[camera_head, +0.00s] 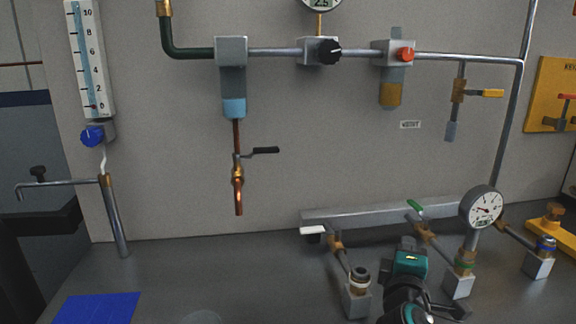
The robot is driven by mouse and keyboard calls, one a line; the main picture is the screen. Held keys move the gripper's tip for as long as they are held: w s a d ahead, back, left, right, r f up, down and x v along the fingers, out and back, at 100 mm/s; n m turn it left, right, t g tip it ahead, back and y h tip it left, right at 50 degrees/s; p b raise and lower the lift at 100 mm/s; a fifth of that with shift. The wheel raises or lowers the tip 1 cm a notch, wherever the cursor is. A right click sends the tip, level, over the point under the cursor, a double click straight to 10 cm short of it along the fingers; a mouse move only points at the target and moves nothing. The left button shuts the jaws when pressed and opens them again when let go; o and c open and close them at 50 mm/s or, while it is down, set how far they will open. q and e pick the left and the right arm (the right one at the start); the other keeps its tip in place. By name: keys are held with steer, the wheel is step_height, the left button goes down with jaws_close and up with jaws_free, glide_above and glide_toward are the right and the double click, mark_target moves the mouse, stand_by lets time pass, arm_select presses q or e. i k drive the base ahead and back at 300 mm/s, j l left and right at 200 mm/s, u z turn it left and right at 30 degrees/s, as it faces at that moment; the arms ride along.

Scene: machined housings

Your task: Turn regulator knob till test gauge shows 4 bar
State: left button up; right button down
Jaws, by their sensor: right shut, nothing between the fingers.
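The regulator (309,56) is a grey block on the upper pipe with a black knob (328,51) on its front. A round gauge (321,3) above it is cut off by the top edge; its label looks like 2.5. A white-faced dial gauge (482,207), likely the test gauge, stands low at the right on a fitting; its reading is too small to tell. My right gripper (406,244) is at the bottom right, over the bench, well below the knob and left of the dial gauge. It is shut and empty. My left gripper is not in view.
A red knob (405,54) sits right of the regulator. A black-handled valve (264,150) hangs below the pipe. A flow tube with blue knob (92,136) is at the left. A manifold (365,215) with several outlets crowds the right bench. A blue mat (95,308) lies front left.

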mark_target(326, 52)
steer(key=k, duration=0.85)
